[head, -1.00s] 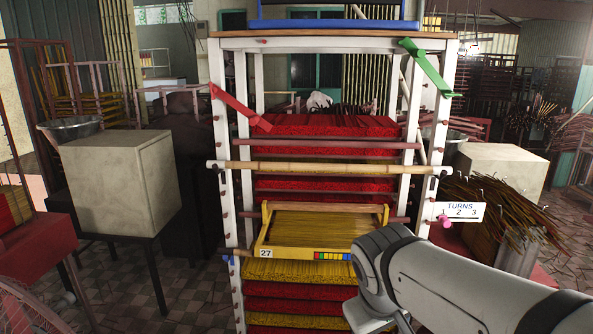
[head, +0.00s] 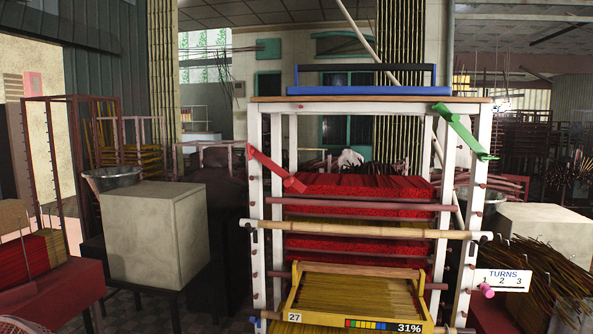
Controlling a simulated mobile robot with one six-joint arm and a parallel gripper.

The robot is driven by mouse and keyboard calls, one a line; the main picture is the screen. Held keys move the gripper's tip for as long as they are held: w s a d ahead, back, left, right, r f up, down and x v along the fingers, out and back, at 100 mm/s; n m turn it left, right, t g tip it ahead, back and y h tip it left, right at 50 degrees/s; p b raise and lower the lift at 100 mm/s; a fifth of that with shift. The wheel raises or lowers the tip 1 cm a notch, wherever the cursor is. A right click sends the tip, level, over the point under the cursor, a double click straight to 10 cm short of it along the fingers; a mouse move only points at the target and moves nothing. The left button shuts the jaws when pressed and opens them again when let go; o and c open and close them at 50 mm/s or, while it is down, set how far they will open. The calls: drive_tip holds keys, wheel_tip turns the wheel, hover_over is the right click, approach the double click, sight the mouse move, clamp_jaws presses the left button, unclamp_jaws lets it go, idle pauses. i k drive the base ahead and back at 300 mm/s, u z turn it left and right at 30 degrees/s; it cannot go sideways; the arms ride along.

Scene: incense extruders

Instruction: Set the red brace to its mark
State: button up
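The red brace (head: 277,170) is a flat bar at the upper left of the white rack frame (head: 256,222). Its upper end is at the left post, and it slopes down to the right, its lower end in front of the red incense bundles (head: 360,187). I cannot make out a mark for it. A green brace (head: 465,131) at the upper right post slopes down to the right, past the post. My gripper is not in view.
A bamboo pole (head: 365,229) crosses the rack's front. Below it is a yellow tray (head: 358,314) labelled 27 and 31%. A "TURNS 1 2 3" sign (head: 503,280) and pink knob (head: 487,291) are at right. A pale block (head: 153,235) stands left. A blue-based handle (head: 362,90) is on top.

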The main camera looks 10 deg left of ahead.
sight(289, 180)
drive_tip(key=z, duration=0.85)
drive_tip(key=k, duration=0.9)
drive_tip(key=u, duration=0.7)
drive_tip(key=i, duration=1)
drive_tip(key=u, duration=0.05)
